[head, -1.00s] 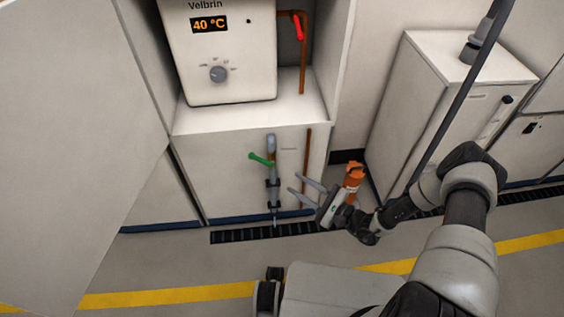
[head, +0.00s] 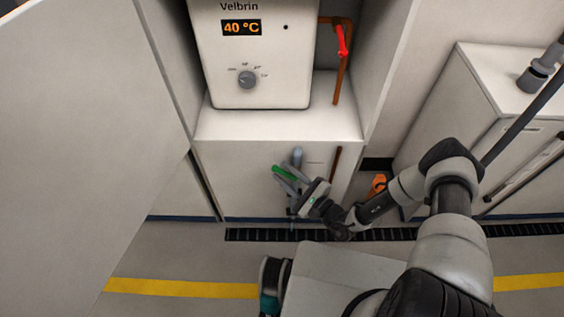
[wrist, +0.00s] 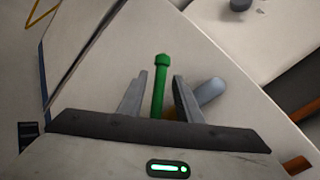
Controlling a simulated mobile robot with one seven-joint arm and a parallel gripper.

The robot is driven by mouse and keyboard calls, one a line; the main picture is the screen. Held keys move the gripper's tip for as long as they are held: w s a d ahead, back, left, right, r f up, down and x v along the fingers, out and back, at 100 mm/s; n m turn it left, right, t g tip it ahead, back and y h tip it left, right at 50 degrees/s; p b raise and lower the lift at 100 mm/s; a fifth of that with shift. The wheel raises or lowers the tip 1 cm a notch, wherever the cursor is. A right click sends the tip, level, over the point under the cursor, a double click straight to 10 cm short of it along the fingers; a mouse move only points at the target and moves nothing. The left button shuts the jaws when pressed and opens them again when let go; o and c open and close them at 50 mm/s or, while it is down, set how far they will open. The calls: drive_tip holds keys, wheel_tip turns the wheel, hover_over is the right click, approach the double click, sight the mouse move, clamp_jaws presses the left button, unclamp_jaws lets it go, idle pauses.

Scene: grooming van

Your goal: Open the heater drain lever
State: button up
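The green drain lever (head: 284,173) is on the grey drain pipe (head: 297,156) at the front of the cabinet under the heater (head: 255,60). My gripper (head: 285,177) is at the lever, its fingers pointing left toward the cabinet front. In the wrist view the green lever (wrist: 160,85) lies between the two open fingers (wrist: 158,95), with a visible space on each side. The grey pipe end (wrist: 211,91) shows behind the right finger. The lower part of the lever and its valve body are hidden by my gripper.
A red-handled valve (head: 341,41) is on the copper pipe right of the heater. A floor drain grate (head: 400,233) runs along the cabinet's foot. A large pale panel (head: 80,120) fills the left. An orange object (head: 377,185) stands behind my arm.

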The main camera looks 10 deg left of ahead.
drive_tip(key=shift+w+a, duration=0.2)
drive_tip(key=shift+a, duration=0.15)
clamp_jaws()
